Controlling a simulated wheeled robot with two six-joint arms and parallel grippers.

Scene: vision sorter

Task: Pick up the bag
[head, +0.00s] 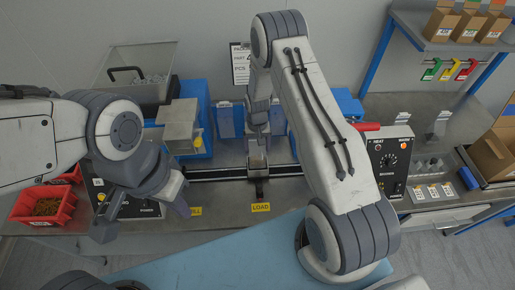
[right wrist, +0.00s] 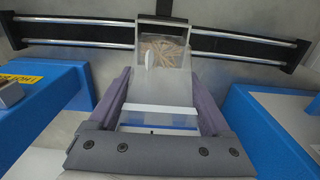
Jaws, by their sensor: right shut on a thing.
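A clear bag (right wrist: 167,82) with thin brownish pieces inside shows in the right wrist view between the two fingers of my right gripper (right wrist: 163,74). A white band crosses its lower part. In the head view my right gripper (head: 257,143) is over the middle of the bench, at the dark rail behind the LOAD label, shut on the bag (head: 257,161), which is small and partly hidden there. My left gripper (head: 142,218) is open and empty, its fingers apart, over the front left of the bench.
Red bins (head: 42,207) stand at the left. A control box with a dial (head: 389,158) is right of my right arm. A yellow LOAD label (head: 261,208) marks the bench front. Blue blocks (right wrist: 272,125) flank the bag. Boxes (head: 495,150) stand at the far right.

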